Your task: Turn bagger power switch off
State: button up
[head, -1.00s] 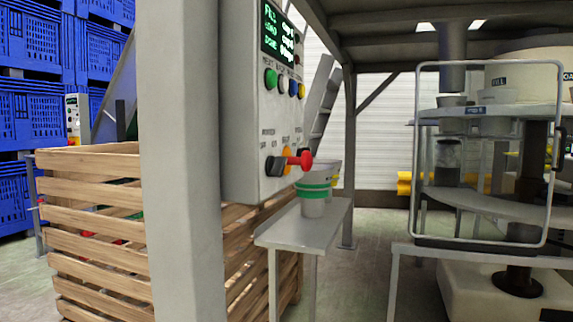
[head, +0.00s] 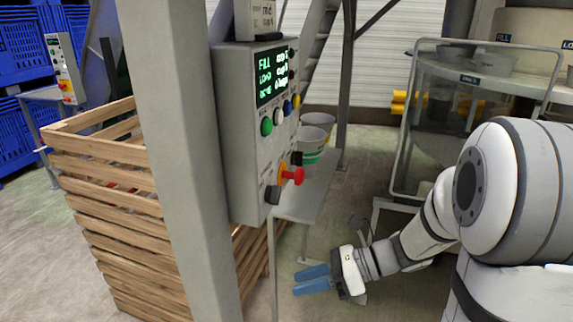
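The grey control box (head: 240,130) hangs beside a post, with a lit green display (head: 272,75) on its front. Below the display are green, white, blue and yellow buttons. Lower down are a red knob (head: 298,176) on an orange base and a black rotary switch (head: 272,194). Another black control (head: 296,158) is farther right. The labels are too small to read, so I cannot tell which is the power switch or its setting. My gripper (head: 297,282) is below and right of the box, touching nothing. Its two blue fingers look slightly apart and empty.
The thick grey post (head: 168,150) stands left of the box. A wooden slatted crate (head: 110,180) is behind it. A metal shelf (head: 305,195) with stacked cups (head: 315,135) lies behind the controls. Machine framing (head: 405,125) stands at right. Floor is free around my gripper.

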aim_at(274, 195)
jog(key=w+d+r+m+t+y+p, duration=0.35)
jog(key=w+r+m+t+p, duration=0.4)
jog(key=r, duration=0.55)
jog(key=w+a+m+g+p, duration=0.1)
jog(key=w+a, duration=0.2)
jog(key=a, duration=0.4)
jog(key=shift+w+m, duration=0.25)
jog(key=shift+m, duration=0.1)
jog(key=shift+g, duration=0.25)
jog(key=shift+c, duration=0.4)
grip_shut()
